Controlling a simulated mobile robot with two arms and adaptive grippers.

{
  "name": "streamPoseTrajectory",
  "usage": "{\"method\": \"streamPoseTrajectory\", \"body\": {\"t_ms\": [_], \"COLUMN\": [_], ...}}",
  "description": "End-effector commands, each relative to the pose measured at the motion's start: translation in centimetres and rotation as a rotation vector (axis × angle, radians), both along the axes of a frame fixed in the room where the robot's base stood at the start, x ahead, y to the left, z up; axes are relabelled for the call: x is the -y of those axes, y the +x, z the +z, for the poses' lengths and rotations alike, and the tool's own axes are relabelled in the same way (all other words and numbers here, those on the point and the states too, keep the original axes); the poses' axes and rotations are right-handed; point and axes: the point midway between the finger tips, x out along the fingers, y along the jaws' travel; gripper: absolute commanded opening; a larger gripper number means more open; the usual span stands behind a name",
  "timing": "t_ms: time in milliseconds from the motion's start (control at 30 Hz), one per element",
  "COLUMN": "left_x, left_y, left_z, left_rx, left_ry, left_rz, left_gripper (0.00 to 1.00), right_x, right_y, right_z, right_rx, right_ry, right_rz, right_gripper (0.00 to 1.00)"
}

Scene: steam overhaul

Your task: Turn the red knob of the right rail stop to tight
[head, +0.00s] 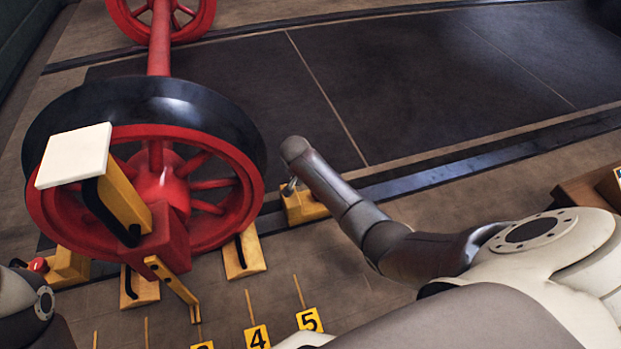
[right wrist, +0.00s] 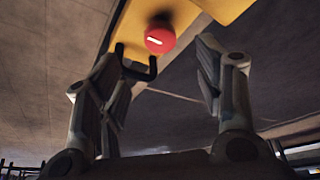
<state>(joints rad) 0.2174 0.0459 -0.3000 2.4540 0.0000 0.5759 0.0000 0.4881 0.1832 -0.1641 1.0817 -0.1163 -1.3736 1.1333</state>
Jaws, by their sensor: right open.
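The right rail stop is a yellow block (head: 305,207) on the near rail, right of the red wheel, partly hidden by my right arm in the head view. Its red knob (right wrist: 160,38) shows in the right wrist view as a round face with a short, nearly horizontal white mark. I cannot see the knob in the head view. My right gripper (right wrist: 160,62) is open, with one finger on each side of the knob in that picture and a gap to both. Whether the knob lies between the fingertips in depth is unclear. My left gripper is out of view.
A red wheelset with a black tyre (head: 185,100) stands on the rails at left. Another yellow stop with a red knob (head: 38,264) is at far left. Yellow holders with black handles (head: 243,255) and number plates (head: 309,319) lie in front. The dark floor beyond is clear.

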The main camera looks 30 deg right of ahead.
Motion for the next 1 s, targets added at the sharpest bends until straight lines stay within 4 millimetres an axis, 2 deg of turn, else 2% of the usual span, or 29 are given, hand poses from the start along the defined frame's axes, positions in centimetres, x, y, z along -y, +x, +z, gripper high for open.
{"method": "streamPoseTrajectory", "body": {"t_ms": [100,300,1000], "left_x": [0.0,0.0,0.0], "left_y": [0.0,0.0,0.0], "left_z": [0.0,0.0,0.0], "left_rx": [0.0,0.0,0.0], "left_ry": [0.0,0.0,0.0], "left_rz": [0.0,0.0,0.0], "left_gripper": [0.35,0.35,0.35], "right_x": [-0.5,-0.8,-0.9], "right_y": [-0.1,-0.4,-0.5], "right_z": [1.2,2.2,2.3], "right_rx": [0.003,0.0,0.0], "right_ry": [0.0,0.0,0.0], "right_rz": [0.002,0.001,0.001], "right_gripper": [0.62,0.62,0.62]}}
